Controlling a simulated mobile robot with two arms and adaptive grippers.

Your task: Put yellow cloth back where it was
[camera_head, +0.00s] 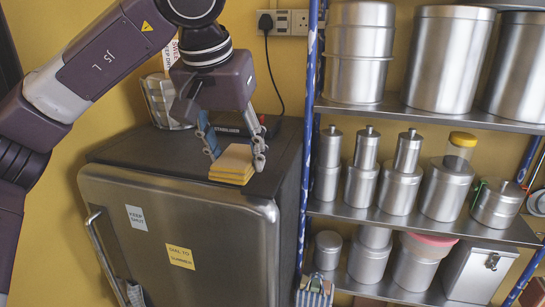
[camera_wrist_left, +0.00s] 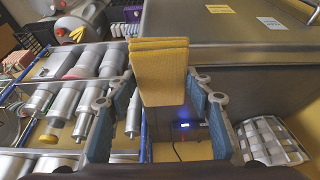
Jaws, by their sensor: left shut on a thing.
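The yellow cloth (camera_head: 232,163) is a folded, layered stack at the front right of the dark steel fridge top (camera_head: 150,152). My left gripper (camera_head: 232,150) comes down from above and is shut on the cloth, one finger at each side. In the left wrist view the cloth (camera_wrist_left: 160,75) sits between the fingertips, which meet its side edges. I cannot tell whether its underside touches the fridge top. My right gripper is not in view.
A blue post (camera_head: 308,120) and shelves of steel canisters (camera_head: 450,60) stand close on the right.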

